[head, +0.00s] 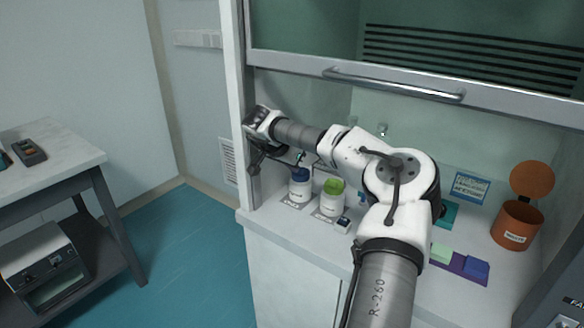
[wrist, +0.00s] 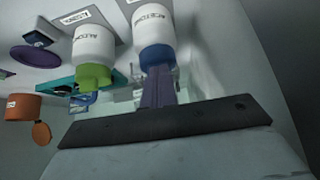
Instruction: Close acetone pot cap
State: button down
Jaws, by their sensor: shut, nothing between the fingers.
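The acetone pot (head: 300,190) is white with a blue cap (head: 300,174) and stands upright at the left end of the worktop. In the wrist view, which is upside down, the acetone pot (wrist: 152,20) shows its label, and its blue cap (wrist: 156,54) faces my fingers. My gripper (wrist: 157,72) is shut and empty, with its fingertips at the blue cap in that view. I cannot tell whether they touch it. The fingers hide part of the cap, so how far it is closed is unclear. In the head view my arm reaches left to the pot.
A white pot with a green cap (head: 333,197) stands close to the right of the acetone pot. An orange pot (head: 517,226) with a raised lid stands far right. Green and blue blocks lie on a purple mat (head: 458,265). A raised sash (head: 400,85) hangs above; a post (head: 237,110) stands left.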

jog(key=shift+s+a+f+b, duration=0.1)
jog(key=shift+s+f+b, duration=0.05)
jog(key=shift+f, duration=0.4)
jog(key=shift+s+a+f+b, duration=0.1)
jog(key=shift+s+f+b, duration=0.05)
jog(key=shift+f, duration=0.35)
jog(key=shift+r, duration=0.15)
jog(key=shift+w+d+r, duration=0.2)
jog(key=shift+r, duration=0.05)
